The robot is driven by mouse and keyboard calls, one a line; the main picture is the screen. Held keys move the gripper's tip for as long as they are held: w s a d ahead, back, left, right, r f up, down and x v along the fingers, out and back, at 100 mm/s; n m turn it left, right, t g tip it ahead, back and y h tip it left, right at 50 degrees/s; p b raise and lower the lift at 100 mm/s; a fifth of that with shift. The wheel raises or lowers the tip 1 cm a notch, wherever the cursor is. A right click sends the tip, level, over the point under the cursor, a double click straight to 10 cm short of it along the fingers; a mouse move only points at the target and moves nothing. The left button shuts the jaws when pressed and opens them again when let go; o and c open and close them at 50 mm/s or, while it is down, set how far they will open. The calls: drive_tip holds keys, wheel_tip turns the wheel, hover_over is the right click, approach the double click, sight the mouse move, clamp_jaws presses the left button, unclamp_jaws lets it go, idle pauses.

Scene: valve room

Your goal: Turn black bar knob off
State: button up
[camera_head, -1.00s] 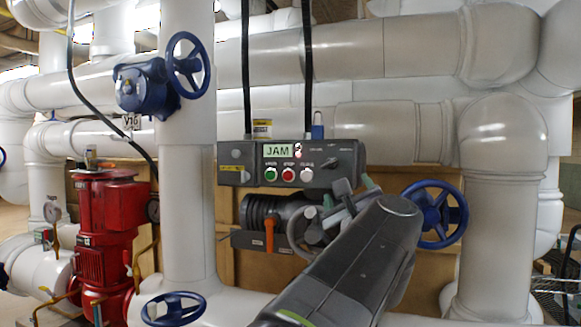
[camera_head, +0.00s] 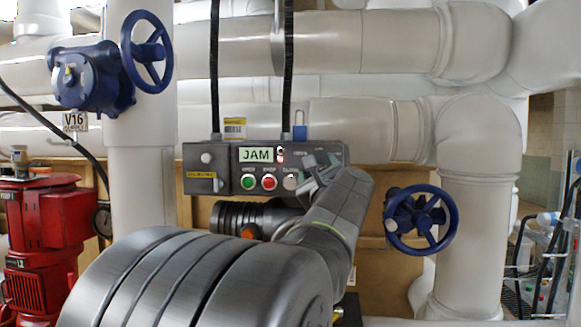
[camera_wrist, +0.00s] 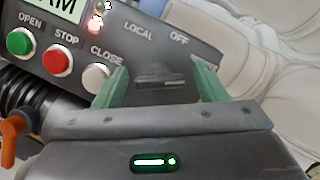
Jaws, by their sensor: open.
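In the wrist view, the black bar knob (camera_wrist: 160,80) sits on the dark grey control panel (camera_wrist: 112,25) below the LOCAL and OFF labels. Its bar lies roughly across that picture; I cannot tell which label it points at. My gripper (camera_wrist: 163,77) is open, with one green finger on each side of the knob. I cannot tell whether the fingers touch it. In the head view, my gripper (camera_head: 318,176) is at the right part of the panel (camera_head: 210,160) and largely hides the knob there.
The panel shows JAM on its display (camera_head: 256,155), above green (camera_head: 248,182), red (camera_head: 269,182) and white (camera_head: 290,181) buttons. A blue handwheel (camera_head: 421,219) is close right of my arm. An orange lever (camera_wrist: 12,138) is lower left in the wrist view. A red pump (camera_head: 45,235) stands left.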

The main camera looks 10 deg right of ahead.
drive_tip(key=shift+w, duration=0.1)
drive_tip(key=shift+c, duration=0.4)
drive_tip(key=c, duration=0.9)
drive_tip(key=shift+n, duration=0.4)
drive_tip(key=n+y, duration=0.1)
drive_tip(key=n, duration=0.2)
drive_tip(key=n+g+y, duration=0.1)
drive_tip(key=n+y, duration=0.1)
drive_tip(key=n, duration=0.2)
drive_tip(key=shift+g, duration=0.3)
drive_tip(key=n+g, duration=0.1)
drive_tip(key=n, duration=0.1)
drive_tip(key=n+g, duration=0.1)
drive_tip(key=n, duration=0.2)
drive_tip(key=shift+n+y+p, duration=0.3)
drive_tip(key=shift+p, duration=0.1)
